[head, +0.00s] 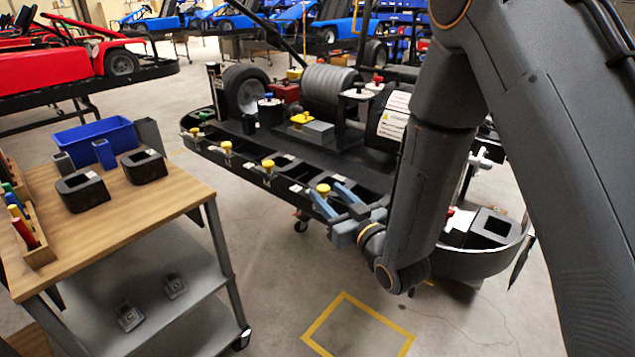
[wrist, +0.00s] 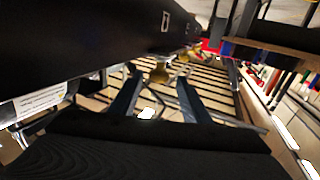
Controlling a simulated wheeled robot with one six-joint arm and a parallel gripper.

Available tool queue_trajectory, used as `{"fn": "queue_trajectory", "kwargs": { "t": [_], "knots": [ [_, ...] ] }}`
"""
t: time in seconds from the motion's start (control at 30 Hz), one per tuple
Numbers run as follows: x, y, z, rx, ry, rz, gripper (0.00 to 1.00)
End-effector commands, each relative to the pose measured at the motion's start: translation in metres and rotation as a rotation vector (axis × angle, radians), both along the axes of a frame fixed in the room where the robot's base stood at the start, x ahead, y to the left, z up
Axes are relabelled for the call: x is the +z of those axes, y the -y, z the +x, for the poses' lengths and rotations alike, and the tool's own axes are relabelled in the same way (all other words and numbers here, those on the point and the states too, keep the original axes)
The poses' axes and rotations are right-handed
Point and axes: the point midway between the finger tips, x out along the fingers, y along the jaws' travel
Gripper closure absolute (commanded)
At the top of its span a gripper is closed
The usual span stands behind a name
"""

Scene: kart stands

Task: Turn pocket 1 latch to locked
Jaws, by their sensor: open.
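A row of yellow-knobbed latches runs along the near edge of the black kart side (head: 235,165). The nearest yellow latch knob (head: 323,188) sits at the tips of my gripper (head: 326,190). My gripper's two blue-grey fingers are spread, one to each side of this knob; I cannot tell whether they touch it. The wrist view also shows the nearest knob (wrist: 160,74) between the open fingers, with another knob (wrist: 183,57) beyond. Other latch knobs (head: 268,164) stand farther left along the edge. No readable pocket number or lock mark shows.
A wooden-topped cart (head: 125,203) at left carries a blue bin (head: 95,140) and black blocks. A red kart (head: 60,50) stands behind it. Yellow tape (head: 345,294) marks the open floor in front. My arm hides part of the kart's right side.

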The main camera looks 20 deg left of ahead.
Motion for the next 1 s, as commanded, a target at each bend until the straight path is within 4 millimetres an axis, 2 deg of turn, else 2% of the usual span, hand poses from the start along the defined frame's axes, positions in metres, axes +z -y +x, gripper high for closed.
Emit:
{"fn": "queue_trajectory", "kwargs": {
  "t": [0.43, 0.63, 0.87, 1.0],
  "knots": [
    [0.002, -0.043, 0.044, -0.001, 0.001, 0.001, 0.57],
    [0.002, -0.053, 0.051, 0.000, 0.001, 0.001, 0.57],
    [0.001, -0.053, 0.052, 0.000, 0.000, 0.000, 0.57],
    [0.001, -0.053, 0.052, 0.000, 0.000, 0.000, 0.79]
  ]
}}
